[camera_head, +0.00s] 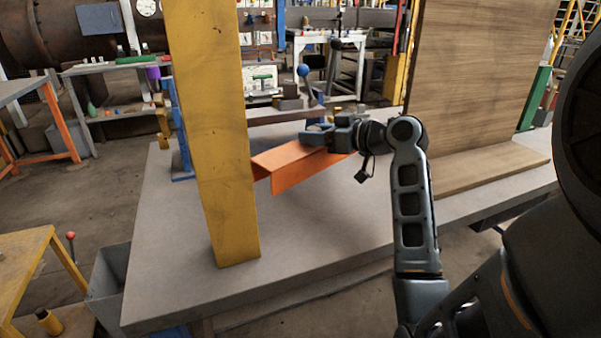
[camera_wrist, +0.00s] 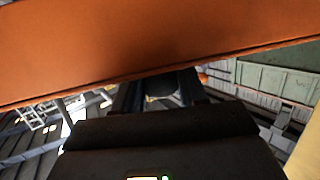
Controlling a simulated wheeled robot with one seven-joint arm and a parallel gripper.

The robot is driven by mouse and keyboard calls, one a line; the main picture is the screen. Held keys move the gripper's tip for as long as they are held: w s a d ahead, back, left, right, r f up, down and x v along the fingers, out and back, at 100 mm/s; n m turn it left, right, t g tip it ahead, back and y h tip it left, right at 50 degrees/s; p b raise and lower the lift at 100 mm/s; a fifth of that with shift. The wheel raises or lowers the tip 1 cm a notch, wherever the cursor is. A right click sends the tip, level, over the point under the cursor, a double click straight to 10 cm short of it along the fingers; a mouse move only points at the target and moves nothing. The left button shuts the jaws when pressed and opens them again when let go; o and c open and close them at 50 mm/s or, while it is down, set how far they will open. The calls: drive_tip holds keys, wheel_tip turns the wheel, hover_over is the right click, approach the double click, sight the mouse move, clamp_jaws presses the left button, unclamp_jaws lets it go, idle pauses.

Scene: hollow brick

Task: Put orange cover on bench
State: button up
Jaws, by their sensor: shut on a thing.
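The orange cover (camera_head: 292,164) is a long folded sheet, held tilted above the grey bench (camera_head: 300,243) in the head view. Its left end passes behind the yellow post. My gripper (camera_head: 318,138) is shut on the cover near its right part. In the wrist view the orange cover (camera_wrist: 140,45) fills the top of the picture, close in front of my gripper (camera_wrist: 160,95). The fingertips are hidden behind it there. The cover appears apart from the bench top.
A yellow post (camera_head: 213,130) stands upright on the bench, in front of the cover's left end. A wooden panel (camera_head: 480,85) stands at the right on a wooden base (camera_head: 485,168). A lever with a blue ball (camera_head: 303,70) stands behind my gripper. The bench's front middle is clear.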

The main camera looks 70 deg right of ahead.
sight(327, 159)
drive_tip(key=shift+f, duration=3.1)
drive_tip(key=shift+f+b, duration=0.2)
drive_tip(key=shift+b, duration=0.1)
drive_tip(key=o, duration=1.2)
drive_tip(key=shift+c, duration=0.2)
drive_tip(key=shift+r, duration=0.15)
drive_tip(key=shift+s+r, duration=0.1)
drive_tip(key=v, duration=1.1)
drive_tip(key=shift+s+a, duration=0.2)
drive_tip(key=shift+s, duration=0.15)
